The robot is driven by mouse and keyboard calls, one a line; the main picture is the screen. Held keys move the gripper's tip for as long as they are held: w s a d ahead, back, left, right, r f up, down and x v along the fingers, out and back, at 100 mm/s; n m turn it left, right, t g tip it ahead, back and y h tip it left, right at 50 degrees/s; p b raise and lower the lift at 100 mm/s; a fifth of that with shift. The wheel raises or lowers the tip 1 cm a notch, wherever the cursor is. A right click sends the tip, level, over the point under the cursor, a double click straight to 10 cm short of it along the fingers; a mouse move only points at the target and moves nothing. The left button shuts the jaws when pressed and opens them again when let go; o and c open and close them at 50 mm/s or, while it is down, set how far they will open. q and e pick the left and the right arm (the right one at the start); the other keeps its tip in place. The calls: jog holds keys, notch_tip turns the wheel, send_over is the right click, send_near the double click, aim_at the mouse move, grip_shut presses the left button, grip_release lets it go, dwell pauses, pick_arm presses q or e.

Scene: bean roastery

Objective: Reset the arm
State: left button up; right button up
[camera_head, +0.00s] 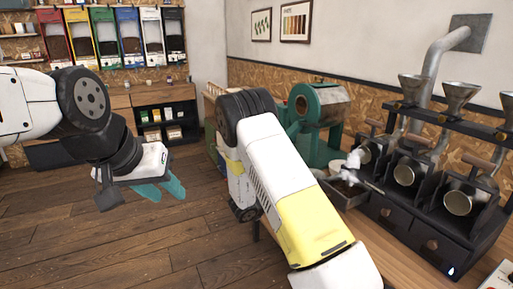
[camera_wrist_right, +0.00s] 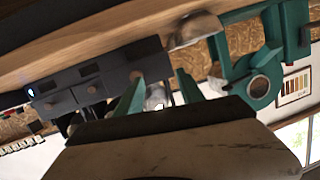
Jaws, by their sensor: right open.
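My left gripper (camera_head: 166,192) is in the head view at left, held in the air above the wood floor. Its two teal fingers look apart, with nothing visible between them. My right arm (camera_head: 285,190), white and yellow with a dark joint, rises in the middle of the head view. I cannot make out its gripper there. In the right wrist view, which looks upside down, my right gripper (camera_wrist_right: 160,92) has its two teal fingers well apart. A small whitish thing shows between them in the picture; I cannot tell its distance, and nothing looks gripped.
A dark grinder unit (camera_head: 432,190) with several metal funnels stands on the wooden counter at right. A green roaster (camera_head: 312,125) stands behind my right arm, with a dark tray (camera_head: 345,195) nearby. Bean dispensers (camera_head: 110,38) line the back wall. The floor (camera_head: 130,245) at left is clear.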

jog(key=w+a+r+n+t+y, duration=0.2)
jog(key=w+a+r+n+y, duration=0.15)
jog(key=a+r+y, duration=0.45)
jog(key=s+a+r+n+y, duration=0.2)
jog(key=s+r+y, duration=0.2)
jog(key=r, duration=0.4)
jog(key=s+a+r+n+y, duration=0.2)
jog(key=s+r+y, duration=0.15)
jog(key=r, duration=0.35)
jog(key=s+d+r+n+g, duration=0.1)
jog(key=s+d+n+g, duration=0.1)
jog(key=s, duration=1.1)
jog(key=s+d+r+n+g, duration=0.1)
jog(key=s+d+n, duration=0.2)
jog(key=s, duration=1.1)
jog(key=shift+s+r+n+g, duration=0.25)
jog(key=shift+r+n+g, duration=0.15)
jog(key=shift+n, duration=0.25)
